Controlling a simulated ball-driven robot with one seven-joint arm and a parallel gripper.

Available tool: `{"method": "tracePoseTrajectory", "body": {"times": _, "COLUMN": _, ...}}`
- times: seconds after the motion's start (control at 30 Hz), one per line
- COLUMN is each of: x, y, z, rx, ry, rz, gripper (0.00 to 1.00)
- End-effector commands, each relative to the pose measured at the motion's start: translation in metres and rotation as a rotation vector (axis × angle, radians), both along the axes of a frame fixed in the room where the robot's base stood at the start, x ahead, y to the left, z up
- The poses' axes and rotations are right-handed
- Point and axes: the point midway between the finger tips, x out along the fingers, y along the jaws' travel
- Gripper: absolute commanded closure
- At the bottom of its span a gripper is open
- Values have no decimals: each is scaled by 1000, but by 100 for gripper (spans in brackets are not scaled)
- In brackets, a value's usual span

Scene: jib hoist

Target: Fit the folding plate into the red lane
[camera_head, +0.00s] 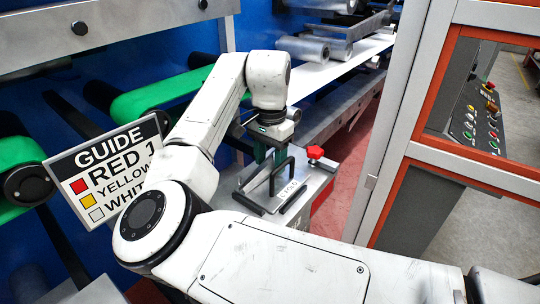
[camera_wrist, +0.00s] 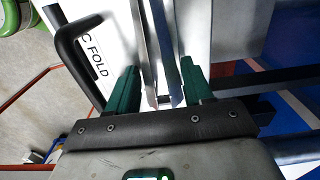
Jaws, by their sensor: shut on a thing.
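The folding plate (camera_head: 300,197) is a grey metal plate marked "C FOLD", with a black handle, on a grey block at the middle right of the head view. It also shows in the wrist view (camera_wrist: 110,28), its black handle (camera_wrist: 70,55) left of my fingers. My gripper (camera_head: 268,152) points down at the plate's far left part. In the wrist view my green fingers (camera_wrist: 160,92) stand either side of thin upright metal strips of the plate, shut on them. My arm hides part of the plate. I cannot make out a red lane.
A sign (camera_head: 105,175) reads "GUIDE", "RED 1", then yellow and white lines, partly hidden by my arm. A red knob (camera_head: 315,152) stands beside the plate. Green belt rollers (camera_head: 165,97) and a white web (camera_head: 340,68) lie behind. A framed cabinet post (camera_head: 405,120) bounds the right.

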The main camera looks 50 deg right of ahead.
Motion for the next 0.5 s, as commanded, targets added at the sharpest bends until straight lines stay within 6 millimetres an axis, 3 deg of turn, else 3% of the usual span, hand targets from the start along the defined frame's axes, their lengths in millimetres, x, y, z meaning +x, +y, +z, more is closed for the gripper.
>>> {"method": "tracePoseTrajectory", "body": {"times": 0.07, "x": 0, "y": 0, "z": 1, "rx": -1, "ry": -1, "rz": 0, "gripper": 100}}
{"method": "tracePoseTrajectory", "body": {"times": 0.1, "x": 0, "y": 0, "z": 0, "rx": 0, "ry": 0, "rz": 0, "gripper": 45}}
{"method": "tracePoseTrajectory", "body": {"times": 0.33, "x": 1, "y": 0, "z": 0, "rx": -1, "ry": -2, "rz": 1, "gripper": 24}}
{"method": "tracePoseTrajectory", "body": {"times": 0.5, "x": 1, "y": 0, "z": 0, "rx": -1, "ry": -1, "rz": 1, "gripper": 24}}
